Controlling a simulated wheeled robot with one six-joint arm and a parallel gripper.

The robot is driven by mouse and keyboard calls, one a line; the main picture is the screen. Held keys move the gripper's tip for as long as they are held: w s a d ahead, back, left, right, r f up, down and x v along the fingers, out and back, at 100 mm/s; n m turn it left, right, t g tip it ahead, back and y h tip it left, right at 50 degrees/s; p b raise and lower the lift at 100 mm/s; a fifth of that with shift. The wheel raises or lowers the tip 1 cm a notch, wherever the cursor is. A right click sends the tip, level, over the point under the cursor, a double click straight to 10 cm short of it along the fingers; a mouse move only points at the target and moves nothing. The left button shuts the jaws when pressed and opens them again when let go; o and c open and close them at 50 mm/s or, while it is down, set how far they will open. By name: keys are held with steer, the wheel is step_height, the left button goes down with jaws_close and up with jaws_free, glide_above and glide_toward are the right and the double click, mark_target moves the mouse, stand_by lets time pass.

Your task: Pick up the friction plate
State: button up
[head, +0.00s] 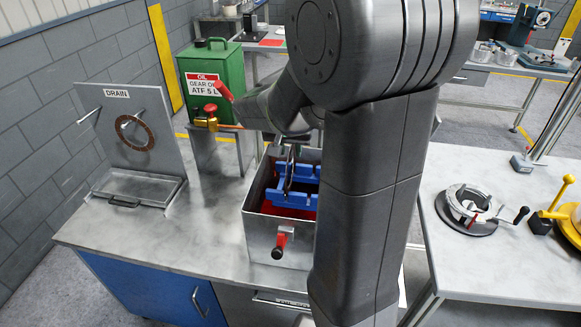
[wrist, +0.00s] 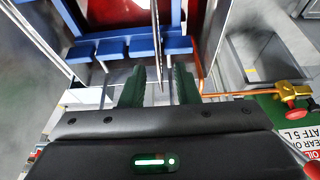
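A thin friction plate (wrist: 156,38) stands on edge in the blue rack (wrist: 113,48) inside the metal oil box. In the head view the plate (head: 291,168) shows as a dark, narrow upright edge in the blue rack (head: 280,197). My gripper (wrist: 158,76) is above the box and points down at the rack. Its two green fingers are apart, one on each side of the plate's edge, with a visible gap on both sides. In the head view my arm hides most of the gripper. Another brown ring plate (head: 135,132) hangs on the drain panel's peg.
The metal box (head: 256,228) holds red fluid and has a red-handled tap (head: 279,243) in front. The drain panel (head: 117,100) and its tray (head: 150,187) stand left. A green oil can (head: 212,70) is behind. A round fixture (head: 470,207) sits on the right bench.

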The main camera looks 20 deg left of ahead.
steer(key=shift+x, duration=1.25)
jaws_close()
